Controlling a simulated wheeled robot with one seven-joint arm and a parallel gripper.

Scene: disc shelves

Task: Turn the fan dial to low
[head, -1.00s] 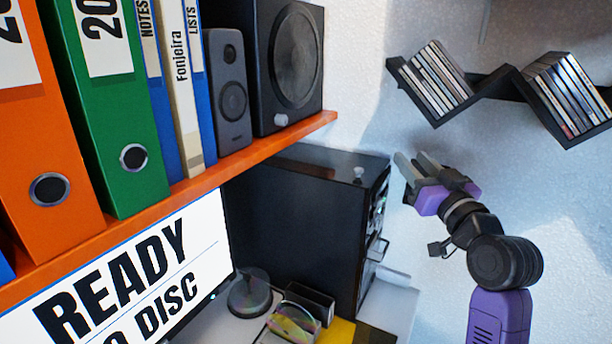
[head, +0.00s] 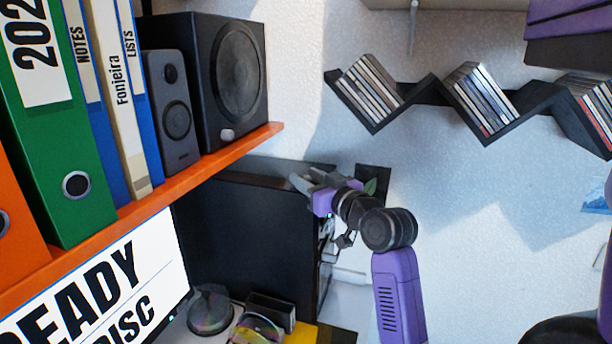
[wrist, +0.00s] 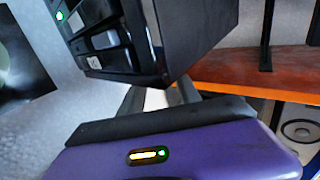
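The black computer case (head: 245,235) stands under the orange shelf. No marked fan dial can be made out now; the spot on the case's top where a small grey knob showed earlier is covered by my gripper. My gripper (head: 304,180) is over the case's top right edge, its fingers pointing left. In the wrist view the two grey fingertips (wrist: 158,98) are apart with nothing seen between them, close to the case's lower edge (wrist: 180,65). Whether they touch the case cannot be told. The case's front (wrist: 95,40), with a green light, shows at upper left.
The orange shelf (head: 190,178) with speakers (head: 236,80) and binders is left of the gripper. A dark square panel (head: 374,172) is on the wall just behind the gripper. Black disc shelves (head: 425,93) hang above right.

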